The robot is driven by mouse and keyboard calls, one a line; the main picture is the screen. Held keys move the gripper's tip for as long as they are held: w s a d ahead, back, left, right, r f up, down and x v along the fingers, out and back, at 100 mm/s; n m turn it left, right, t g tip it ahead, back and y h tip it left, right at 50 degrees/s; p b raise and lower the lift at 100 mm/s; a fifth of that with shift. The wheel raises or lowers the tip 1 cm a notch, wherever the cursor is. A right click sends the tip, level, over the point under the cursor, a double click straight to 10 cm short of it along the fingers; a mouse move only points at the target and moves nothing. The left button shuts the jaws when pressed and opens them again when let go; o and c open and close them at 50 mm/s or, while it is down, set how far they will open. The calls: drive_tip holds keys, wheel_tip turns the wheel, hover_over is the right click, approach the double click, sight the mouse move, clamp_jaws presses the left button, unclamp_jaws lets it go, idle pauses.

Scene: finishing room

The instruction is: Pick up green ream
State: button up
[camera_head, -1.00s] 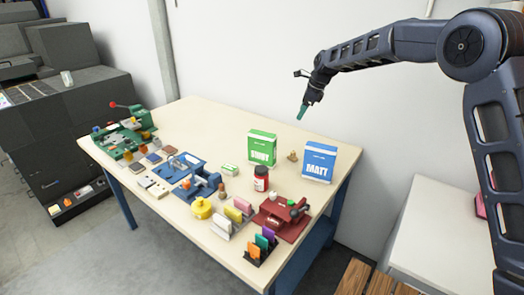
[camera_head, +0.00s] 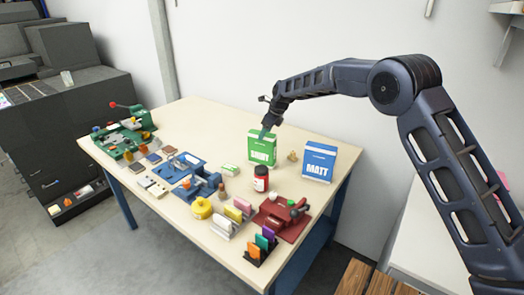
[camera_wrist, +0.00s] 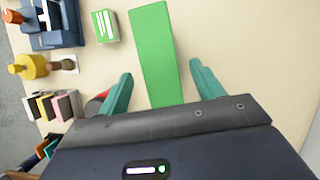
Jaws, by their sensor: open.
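The green ream (camera_head: 262,150) stands upright on the pale table (camera_head: 190,115), with white lettering on its front. In the wrist view I look down on its narrow green top (camera_wrist: 155,50). My gripper (camera_head: 266,130) is above and at the upper part of the ream in the head view. In the wrist view its two teal fingers (camera_wrist: 160,92) are open, one on each side of the ream's near end. I cannot tell whether either finger touches it.
A blue ream (camera_head: 319,161) stands to the right, with a small brass-coloured item (camera_head: 292,156) between. A red bottle (camera_head: 261,179) stands close in front. A small green-and-white box (camera_head: 230,170) and a blue device (camera_head: 205,185) lie left.

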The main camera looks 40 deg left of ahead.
sight(262, 149)
drive_tip(key=x, duration=0.5)
drive_tip(key=shift+a+r, duration=0.1)
drive_tip(key=shift+a, duration=0.25)
drive_tip(key=shift+f, duration=0.25)
idle(0.3)
drive_tip(key=shift+r, duration=0.1)
clamp_jaws()
